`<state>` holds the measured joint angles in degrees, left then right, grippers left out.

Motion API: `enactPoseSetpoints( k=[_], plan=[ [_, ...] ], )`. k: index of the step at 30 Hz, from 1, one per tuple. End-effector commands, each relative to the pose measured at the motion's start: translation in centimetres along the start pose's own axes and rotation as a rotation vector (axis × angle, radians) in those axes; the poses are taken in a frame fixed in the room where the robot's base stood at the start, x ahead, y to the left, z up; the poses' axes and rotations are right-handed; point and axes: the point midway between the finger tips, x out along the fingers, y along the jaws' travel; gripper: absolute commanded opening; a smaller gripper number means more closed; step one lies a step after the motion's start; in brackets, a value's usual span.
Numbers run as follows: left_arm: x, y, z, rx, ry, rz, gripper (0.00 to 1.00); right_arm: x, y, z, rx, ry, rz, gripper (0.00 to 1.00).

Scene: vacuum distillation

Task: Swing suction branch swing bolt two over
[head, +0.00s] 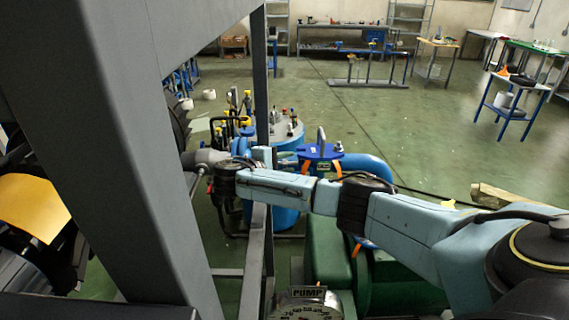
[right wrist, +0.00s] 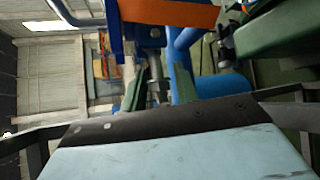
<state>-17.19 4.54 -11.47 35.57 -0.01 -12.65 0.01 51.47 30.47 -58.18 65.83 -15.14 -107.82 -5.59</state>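In the right wrist view, the two dark green fingers of my right gripper (right wrist: 160,78) stand apart. A grey metal bolt (right wrist: 154,86), which looks like a swing bolt, shows in the gap between them. I cannot tell whether either finger touches it. Blue flanged metalwork (right wrist: 150,38) lies just past the fingertips. I cannot tell which numbered bolt this is. My left gripper is not in view.
A blue fitting with a grey lever (head: 321,150) and a blue pipe (head: 368,166) stand close beyond my right forearm. A dark steel post (head: 120,150) blocks the left. A sign reading PUMP (head: 308,293) is at the bottom. Open green floor lies farther back.

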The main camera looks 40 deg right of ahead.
Motion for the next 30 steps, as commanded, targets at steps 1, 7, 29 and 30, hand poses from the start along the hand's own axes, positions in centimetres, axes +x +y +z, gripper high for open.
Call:
enactPoseSetpoints(
  k=[1, 7, 29, 30],
  plan=[
    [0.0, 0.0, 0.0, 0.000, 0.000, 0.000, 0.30, 0.0, 0.0, 0.0, 0.000, 0.000, 0.000, 0.25],
    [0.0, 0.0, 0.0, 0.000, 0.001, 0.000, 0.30, 0.0, 0.0, 0.0, 0.000, 0.000, 0.000, 0.00],
    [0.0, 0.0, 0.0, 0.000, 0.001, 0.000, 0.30, -0.4, 1.3, 0.5, 0.229, 0.128, -0.193, 0.00],
    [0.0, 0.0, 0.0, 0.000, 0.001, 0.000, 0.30, -0.4, 1.4, 0.6, 0.250, 0.138, -0.211, 0.00]
  ],
)
